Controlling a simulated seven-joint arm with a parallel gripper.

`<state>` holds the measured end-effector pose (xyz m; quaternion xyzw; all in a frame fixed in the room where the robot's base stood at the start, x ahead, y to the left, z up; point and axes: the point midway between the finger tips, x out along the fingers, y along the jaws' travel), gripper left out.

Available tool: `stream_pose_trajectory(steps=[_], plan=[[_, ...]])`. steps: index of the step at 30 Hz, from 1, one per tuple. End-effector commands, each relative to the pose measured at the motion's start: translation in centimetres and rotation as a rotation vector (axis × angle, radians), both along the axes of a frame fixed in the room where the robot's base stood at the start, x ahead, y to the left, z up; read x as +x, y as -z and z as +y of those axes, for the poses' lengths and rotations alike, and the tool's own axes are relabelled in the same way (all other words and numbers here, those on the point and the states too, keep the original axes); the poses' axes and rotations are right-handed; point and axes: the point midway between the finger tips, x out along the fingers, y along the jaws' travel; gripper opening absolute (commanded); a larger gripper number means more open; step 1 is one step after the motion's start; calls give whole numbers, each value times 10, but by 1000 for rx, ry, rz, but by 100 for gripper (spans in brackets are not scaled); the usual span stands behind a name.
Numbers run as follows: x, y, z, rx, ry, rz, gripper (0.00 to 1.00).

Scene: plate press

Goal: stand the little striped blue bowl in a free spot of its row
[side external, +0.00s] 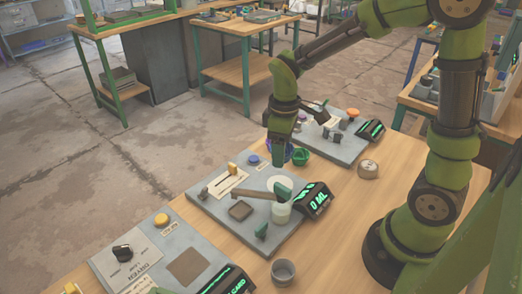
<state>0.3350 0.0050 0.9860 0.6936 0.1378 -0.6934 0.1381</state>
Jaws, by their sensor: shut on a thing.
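My gripper (278,158) points down over the wooden table, behind the middle panel, and is shut. A small blue-purple bowl (289,152) shows at its fingers, partly hidden by them. It appears to be the striped blue bowl and to be held there; its stripes are too small to make out. A green bowl (301,157) is close to its right, and I cannot tell if they touch. The row and its free spots cannot be made out clearly from here.
Another panel (345,151) lies behind, one in front (140,262). A grey cup (283,272) and a brownish pot (368,168) stand on the table (335,232).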

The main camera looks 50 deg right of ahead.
Motion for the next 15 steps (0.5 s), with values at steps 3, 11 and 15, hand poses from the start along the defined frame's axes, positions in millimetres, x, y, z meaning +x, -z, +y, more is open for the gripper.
stream_pose_trajectory(steps=[3, 11, 15], plan=[[0, -9, 0, 1, 1, -2, 46], [0, -10, 0, 0, 0, 0, 45], [0, -10, -3, 0, 10, 0, 45]])
